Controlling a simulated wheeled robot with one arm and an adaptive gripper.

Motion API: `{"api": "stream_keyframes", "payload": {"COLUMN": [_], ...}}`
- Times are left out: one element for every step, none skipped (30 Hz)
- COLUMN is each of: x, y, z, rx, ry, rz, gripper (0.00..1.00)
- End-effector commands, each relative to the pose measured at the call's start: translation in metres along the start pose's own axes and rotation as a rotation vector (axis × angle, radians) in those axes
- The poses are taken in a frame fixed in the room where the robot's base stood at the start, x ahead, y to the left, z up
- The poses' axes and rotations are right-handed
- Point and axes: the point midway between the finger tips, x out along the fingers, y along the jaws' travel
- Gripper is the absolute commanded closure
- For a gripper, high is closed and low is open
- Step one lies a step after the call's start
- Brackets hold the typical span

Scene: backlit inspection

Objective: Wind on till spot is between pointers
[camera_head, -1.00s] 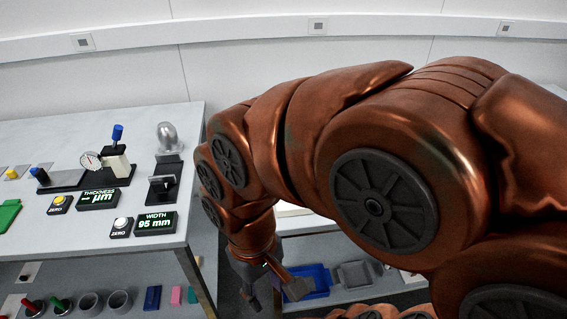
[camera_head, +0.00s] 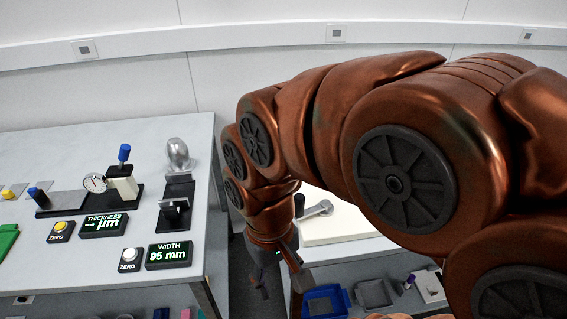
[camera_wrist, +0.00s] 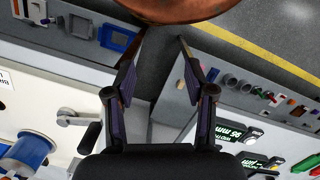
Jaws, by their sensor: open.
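A grey crank (camera_head: 318,208) stands on the white-topped bench, right of my wrist in the head view. The wrist view shows the crank arm (camera_wrist: 80,118) with a dark handle, left of my gripper. A blue roll (camera_wrist: 28,150) lies at the left edge of the wrist view. My gripper (camera_wrist: 160,48) is open and empty, its fingers apart over the floor gap between two benches. In the head view my gripper (camera_head: 278,290) hangs low beside the white bench, apart from the crank. I cannot make out a spot or pointers; my arm covers much of that bench.
The left bench (camera_head: 60,280) carries a thickness gauge (camera_head: 124,180), a width display (camera_head: 170,254) and zero buttons. A blue bin (camera_head: 325,302) and a grey bin (camera_head: 373,293) sit on the lower shelf at right. A floor gap separates the benches.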

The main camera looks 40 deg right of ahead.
Motion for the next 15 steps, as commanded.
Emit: {"api": "stream_keyframes", "payload": {"x": [-0.003, -0.006, -0.011, -0.015, -0.019, -0.025, -0.029, -0.032, -0.038, -0.041, -0.043, -0.047, -0.050, -0.051, -0.054], "y": [0.004, 0.008, 0.014, 0.020, 0.027, 0.037, 0.045, 0.053, 0.065, 0.075, 0.083, 0.095, 0.104, 0.111, 0.120], "z": [-0.014, -0.022, -0.035, -0.046, -0.056, -0.069, -0.079, -0.087, -0.098, -0.105, -0.111, -0.120, -0.125, -0.129, -0.134], "rx": [0.072, 0.124, 0.203, 0.266, 0.334, 0.425, 0.492, 0.559, 0.646, 0.710, 0.770, 0.846, 0.899, 0.946, 1.005], "ry": [0.012, 0.017, 0.025, 0.034, 0.041, 0.055, 0.063, 0.066, 0.077, 0.083, 0.085, 0.092, 0.098, 0.102, 0.106], "rz": [-0.004, -0.007, -0.013, -0.017, -0.021, -0.028, -0.033, -0.040, -0.047, -0.052, -0.057, -0.064, -0.069, -0.075, -0.081], "gripper": [0.46, 0.46, 0.46, 0.46, 0.46, 0.46, 0.46, 0.46, 0.46, 0.46, 0.46, 0.46, 0.46, 0.46, 0.46]}}
